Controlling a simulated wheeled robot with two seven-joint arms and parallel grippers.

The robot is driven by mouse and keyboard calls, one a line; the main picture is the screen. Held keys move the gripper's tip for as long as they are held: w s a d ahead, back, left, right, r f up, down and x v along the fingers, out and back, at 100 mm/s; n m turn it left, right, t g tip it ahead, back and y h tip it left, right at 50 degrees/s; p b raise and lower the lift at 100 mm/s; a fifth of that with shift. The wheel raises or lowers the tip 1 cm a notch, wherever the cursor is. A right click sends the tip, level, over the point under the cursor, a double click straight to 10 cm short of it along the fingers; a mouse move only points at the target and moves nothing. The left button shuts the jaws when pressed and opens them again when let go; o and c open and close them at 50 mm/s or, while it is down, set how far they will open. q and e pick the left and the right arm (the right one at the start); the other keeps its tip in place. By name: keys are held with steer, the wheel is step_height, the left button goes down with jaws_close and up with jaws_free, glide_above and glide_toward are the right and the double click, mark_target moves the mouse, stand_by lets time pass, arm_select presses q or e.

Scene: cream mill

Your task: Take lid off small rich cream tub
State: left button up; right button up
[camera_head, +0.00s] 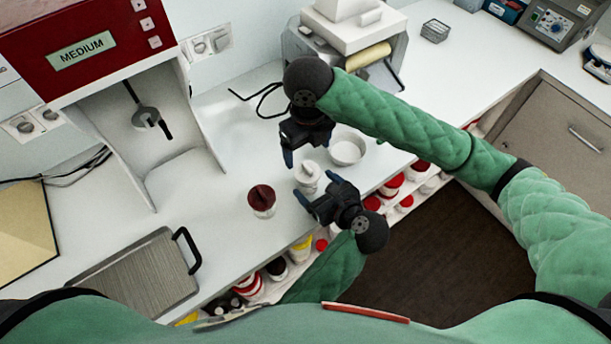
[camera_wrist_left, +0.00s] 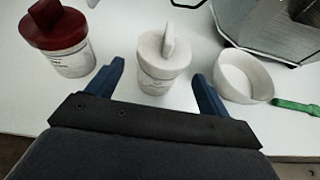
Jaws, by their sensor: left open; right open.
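A small white tub (camera_head: 307,186) with a white lid (camera_head: 308,171) stands upright on the counter. The lid has a raised fin-like handle and sits on the tub. In the left wrist view the tub (camera_wrist_left: 154,85) and its lid (camera_wrist_left: 164,52) are ahead, between my left fingertips. My left gripper (camera_head: 315,196) is open, just below the tub in the head view; it also shows in the left wrist view (camera_wrist_left: 158,80). My right gripper (camera_head: 299,158) is open and empty, above and beside the tub. I cannot tell whether either touches it.
A tub with a dark red lid (camera_head: 262,198) stands to the left, also in the left wrist view (camera_wrist_left: 50,28). A white bowl (camera_head: 347,150) is close on the right. A metal tray (camera_head: 142,276) lies at lower left. Shelves with several tubs are under the counter edge.

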mark_target(307, 178)
arm_select(q)
steer(key=x, duration=0.3)
steer(key=shift+w+a+f, duration=0.2)
steer(key=shift+w, duration=0.1)
arm_select(e)
steer(key=shift+w+a+f, duration=0.1)
steer(key=shift+w, duration=0.05)
arm_select(q)
steer(key=shift+w+a+f, duration=0.2)
steer(key=shift+w+a, duration=0.05)
steer(key=shift+w, duration=0.1)
steer(key=shift+c, duration=0.2)
